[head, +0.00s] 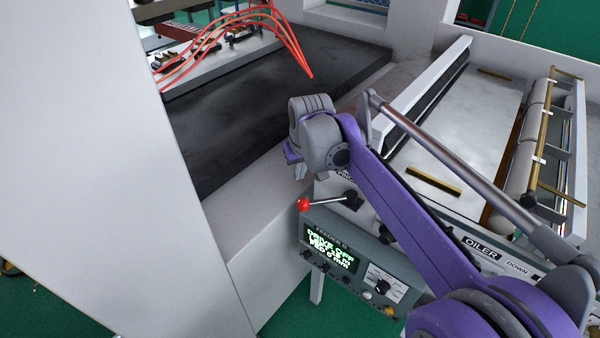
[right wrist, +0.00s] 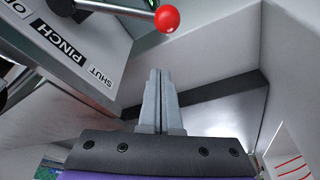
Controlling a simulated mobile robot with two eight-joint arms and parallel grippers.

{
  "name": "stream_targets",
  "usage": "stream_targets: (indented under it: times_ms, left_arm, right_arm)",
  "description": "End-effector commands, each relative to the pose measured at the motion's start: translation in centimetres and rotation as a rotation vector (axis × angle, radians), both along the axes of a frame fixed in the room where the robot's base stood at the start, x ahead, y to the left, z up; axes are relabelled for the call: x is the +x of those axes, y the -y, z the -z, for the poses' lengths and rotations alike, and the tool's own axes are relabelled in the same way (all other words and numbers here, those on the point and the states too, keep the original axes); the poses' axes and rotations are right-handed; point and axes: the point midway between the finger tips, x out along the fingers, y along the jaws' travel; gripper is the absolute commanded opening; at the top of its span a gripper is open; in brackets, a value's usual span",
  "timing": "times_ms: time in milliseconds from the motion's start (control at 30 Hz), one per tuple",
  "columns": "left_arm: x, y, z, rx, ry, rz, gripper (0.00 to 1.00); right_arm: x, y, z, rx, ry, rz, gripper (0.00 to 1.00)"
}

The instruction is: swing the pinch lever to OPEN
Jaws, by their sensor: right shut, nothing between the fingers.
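The pinch lever is a metal rod with a red ball knob (head: 304,204), on the side of the machine in the head view. Its rod runs right from the knob to a dark pivot. In the right wrist view the red knob (right wrist: 167,18) is at the top, near the SHUT end of the PINCH label plate (right wrist: 72,46); the other end's lettering is cut off. My right gripper (head: 298,172) is above the knob in the head view. In its wrist view the gripper (right wrist: 160,72) is shut and empty, with the knob beyond the fingertips, apart in the picture. My left gripper is out of view.
A control box (head: 340,252) with a lit DRIVE OFF display, knobs and buttons sits below the lever. A pale machine housing (head: 110,130) fills the left. A dark bed (head: 250,110) lies behind the gripper. Rollers (head: 530,130) are at the right.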

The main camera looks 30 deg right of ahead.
Motion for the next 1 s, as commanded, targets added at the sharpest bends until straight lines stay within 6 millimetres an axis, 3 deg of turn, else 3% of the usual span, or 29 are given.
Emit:
stream_targets:
  times_ms: [333,600,1000]
  left_arm:
    - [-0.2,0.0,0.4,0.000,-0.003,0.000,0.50]
    - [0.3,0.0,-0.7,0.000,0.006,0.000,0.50]
    - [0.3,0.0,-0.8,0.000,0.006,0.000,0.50]
  right_arm:
    - [2.3,0.4,7.2,0.000,0.001,-0.001,0.00]
    - [-1.1,-0.3,6.1,0.000,0.001,0.000,0.00]
    - [-1.7,-0.4,6.1,0.000,0.001,0.000,0.00]
